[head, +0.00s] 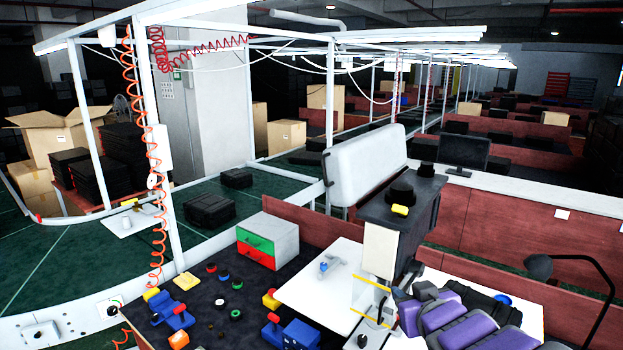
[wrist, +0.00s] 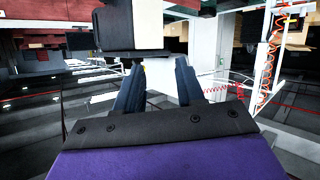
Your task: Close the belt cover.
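A large white panel with rounded edges (head: 365,163), which looks like the belt cover, stands raised and tilted in the middle of the head view. It is behind a dark machine head (head: 402,205) with black knobs on top. My gripper (wrist: 158,85) shows in the wrist view with its two dark fingers spread apart and nothing visible between them. A dark block with a white side (wrist: 128,27) is beyond the fingertips, apparently without contact. In the head view my purple arm is at the lower right, and the fingers cannot be made out clearly.
A white worktable (head: 310,290) and a dark mat with colored buttons stand in front. A drawer box (head: 268,240) with green and red fronts is at left. A black desk lamp (head: 540,267) is at right. Black cases (head: 210,208) lie on the curved conveyor behind.

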